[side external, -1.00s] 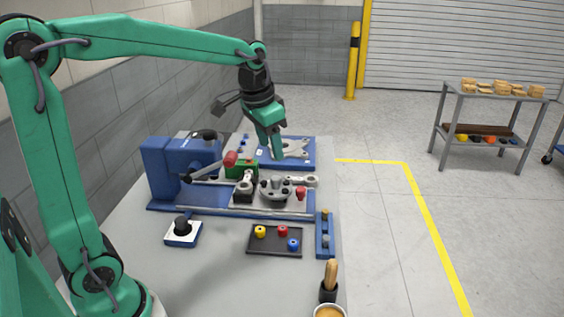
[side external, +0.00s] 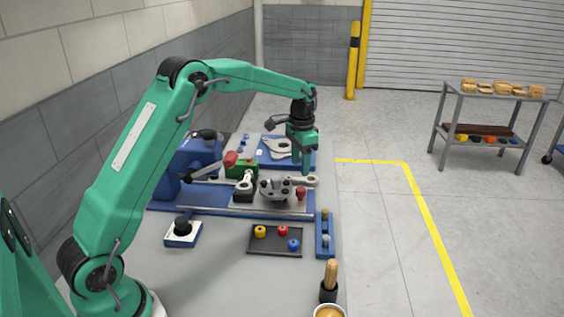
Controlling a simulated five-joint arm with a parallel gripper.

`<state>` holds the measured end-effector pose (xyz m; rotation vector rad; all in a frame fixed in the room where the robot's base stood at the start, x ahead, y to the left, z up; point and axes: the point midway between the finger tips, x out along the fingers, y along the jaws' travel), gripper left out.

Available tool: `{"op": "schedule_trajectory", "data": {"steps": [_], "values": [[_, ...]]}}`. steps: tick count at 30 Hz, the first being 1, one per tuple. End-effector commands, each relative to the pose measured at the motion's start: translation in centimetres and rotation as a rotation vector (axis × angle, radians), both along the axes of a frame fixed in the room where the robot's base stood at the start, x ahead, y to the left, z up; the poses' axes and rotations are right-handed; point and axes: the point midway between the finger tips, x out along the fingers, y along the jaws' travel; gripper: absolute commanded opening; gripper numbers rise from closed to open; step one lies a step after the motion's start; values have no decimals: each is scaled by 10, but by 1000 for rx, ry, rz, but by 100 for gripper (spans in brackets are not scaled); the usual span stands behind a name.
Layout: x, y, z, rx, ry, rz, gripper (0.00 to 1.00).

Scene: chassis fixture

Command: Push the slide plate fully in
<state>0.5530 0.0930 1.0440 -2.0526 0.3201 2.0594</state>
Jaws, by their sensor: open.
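The slide plate (side external: 268,206) is a light grey plate on rails along the blue chassis base (side external: 205,199). It sits toward the base's right end, with bare blue base to its left. It carries a round grey hub (side external: 275,188), a dark clamp block and a red knob (side external: 301,193). My gripper (side external: 306,172) points down at the plate's far right end, just behind the grey link arm (side external: 304,181). It is open and I see nothing in it. I cannot tell whether its fingertips touch the plate or link.
A blue machine head (side external: 190,160) is partly behind my arm. A blue panel with grey plates (side external: 279,148) lies behind. In front are a black tray (side external: 262,248) with coloured knobs, a blue block (side external: 324,238) and a wooden-handled tool (side external: 330,278). The table's right edge is close.

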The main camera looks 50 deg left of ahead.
Motion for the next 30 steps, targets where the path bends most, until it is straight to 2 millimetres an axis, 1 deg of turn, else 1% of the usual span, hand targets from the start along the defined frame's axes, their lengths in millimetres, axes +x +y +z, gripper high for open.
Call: {"op": "schedule_trajectory", "data": {"steps": [1,3,11,16,20,30], "values": [[2,2,-5,-1,6,-3,50],[4,3,-8,-1,9,-5,50],[5,3,-10,-2,11,-7,50],[4,2,-18,-2,13,-7,50],[4,2,-31,-2,13,-7,50],[4,1,-71,-2,12,-7,50]]}}
